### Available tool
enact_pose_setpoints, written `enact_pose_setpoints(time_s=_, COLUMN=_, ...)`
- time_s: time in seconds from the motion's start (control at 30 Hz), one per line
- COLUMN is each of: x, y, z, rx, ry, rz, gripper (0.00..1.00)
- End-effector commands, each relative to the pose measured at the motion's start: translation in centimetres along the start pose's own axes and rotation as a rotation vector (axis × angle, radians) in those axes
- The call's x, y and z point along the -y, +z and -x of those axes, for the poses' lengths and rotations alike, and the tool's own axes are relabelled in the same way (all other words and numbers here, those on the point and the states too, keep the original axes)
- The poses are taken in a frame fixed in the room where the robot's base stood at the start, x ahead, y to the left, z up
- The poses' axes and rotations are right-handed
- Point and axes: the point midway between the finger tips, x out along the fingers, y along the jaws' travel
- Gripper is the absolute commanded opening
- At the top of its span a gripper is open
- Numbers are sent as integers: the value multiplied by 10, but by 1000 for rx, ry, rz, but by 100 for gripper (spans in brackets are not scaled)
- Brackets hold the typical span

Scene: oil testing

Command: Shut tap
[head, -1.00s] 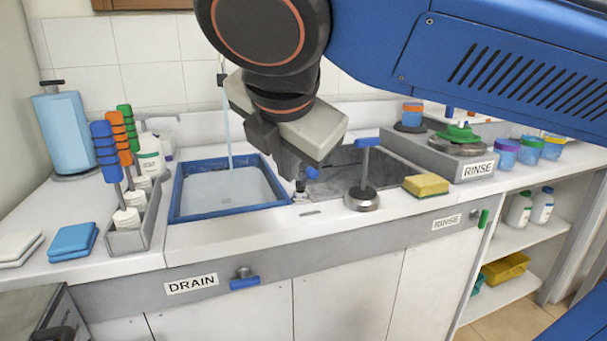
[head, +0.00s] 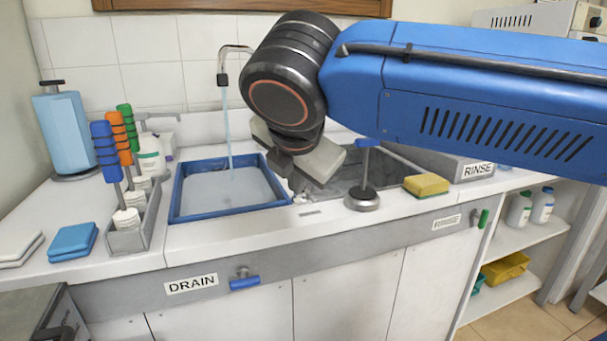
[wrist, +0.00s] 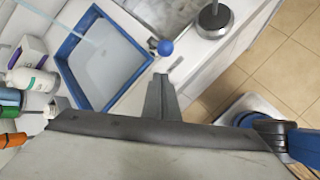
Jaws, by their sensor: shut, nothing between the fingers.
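The tap's curved metal spout (head: 236,48) stands behind the blue-rimmed basin (head: 177,195). A thin water stream (head: 228,120) runs from it into the basin, and the stream also shows in the wrist view (wrist: 85,33). A blue ball knob (wrist: 165,47) on a small metal fitting (wrist: 152,43) sits by the basin's corner; the head view hides the knob behind my wrist. My gripper (wrist: 159,80) is shut and empty. In the wrist view its tips appear just below the knob, with a small gap in the picture. In the head view my gripper (head: 280,166) is partly hidden.
A blue T-handle on a round metal base (head: 362,199) stands right of the basin, beside a yellow sponge (head: 426,184). A rack of coloured-handled brushes (head: 128,237) stands left. A blue DRAIN valve (head: 244,283) is on the counter front.

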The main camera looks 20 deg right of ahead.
Motion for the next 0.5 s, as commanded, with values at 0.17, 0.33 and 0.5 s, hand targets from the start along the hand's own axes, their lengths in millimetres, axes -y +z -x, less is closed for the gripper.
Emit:
enact_pose_setpoints(time_s=0.17, x=0, y=12, z=-3, rx=2, ry=-2, rz=-2, gripper=0)
enact_pose_setpoints(time_s=0.33, x=0, y=18, z=-4, rx=1, ry=-1, rz=-1, gripper=0)
enact_pose_setpoints(time_s=0.5, x=0, y=20, z=-5, rx=0, ry=0, rz=0, gripper=0)
